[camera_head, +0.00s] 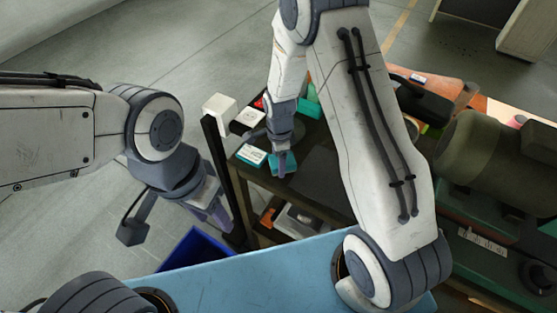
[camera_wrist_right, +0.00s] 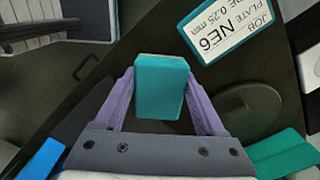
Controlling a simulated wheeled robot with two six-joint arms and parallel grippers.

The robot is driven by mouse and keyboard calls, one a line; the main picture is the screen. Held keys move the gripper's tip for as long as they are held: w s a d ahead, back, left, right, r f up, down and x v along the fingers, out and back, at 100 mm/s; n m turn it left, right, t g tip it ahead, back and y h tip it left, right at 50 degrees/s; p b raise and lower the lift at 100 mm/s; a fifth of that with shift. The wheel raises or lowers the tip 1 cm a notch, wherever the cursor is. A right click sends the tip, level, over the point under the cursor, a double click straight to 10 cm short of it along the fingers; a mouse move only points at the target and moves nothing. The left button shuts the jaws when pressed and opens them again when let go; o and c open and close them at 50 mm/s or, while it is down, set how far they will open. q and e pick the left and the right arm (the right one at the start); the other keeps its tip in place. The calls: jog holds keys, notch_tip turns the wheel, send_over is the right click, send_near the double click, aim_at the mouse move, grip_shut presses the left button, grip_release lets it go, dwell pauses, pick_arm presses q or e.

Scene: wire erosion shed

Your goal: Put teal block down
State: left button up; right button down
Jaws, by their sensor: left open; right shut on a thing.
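The teal block (camera_wrist_right: 161,84) is between the two purple fingers of my right gripper (camera_wrist_right: 163,98) in the right wrist view. The gripper is shut on it. In the head view the teal block (camera_head: 284,164) shows at the tip of my right gripper (camera_head: 281,160), over the dark bench top (camera_head: 320,170) near its left edge. I cannot tell whether the block touches the surface. My left gripper (camera_head: 212,212) is open, left of the bench, and I see nothing in it.
A job plate card (camera_wrist_right: 228,27) reading NE6 lies beside the block; it also shows in the head view (camera_head: 251,155). A white box (camera_head: 220,106) and a green item (camera_head: 307,101) are farther back. A motor-like machine (camera_head: 485,155) stands right. A blue bin (camera_head: 195,252) is below.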

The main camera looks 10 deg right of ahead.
grip_release()
jog(key=shift+f, duration=0.15)
notch_tip(320, 180, up, 12)
jog(key=b, duration=0.3)
jog(key=s+a+r+n, duration=0.2)
jog(key=s+n, duration=0.6)
jog(key=s+a+r+n, duration=0.3)
jog(key=s+n, duration=0.4)
jog(key=n, duration=0.2)
jog(key=s+a+r+n, duration=0.2)
jog(key=s+n, duration=0.6)
jog(key=shift+s+a+r+y, duration=0.15)
jog(key=shift+s+a+y, duration=0.2)
jog(key=shift+a+y, duration=0.05)
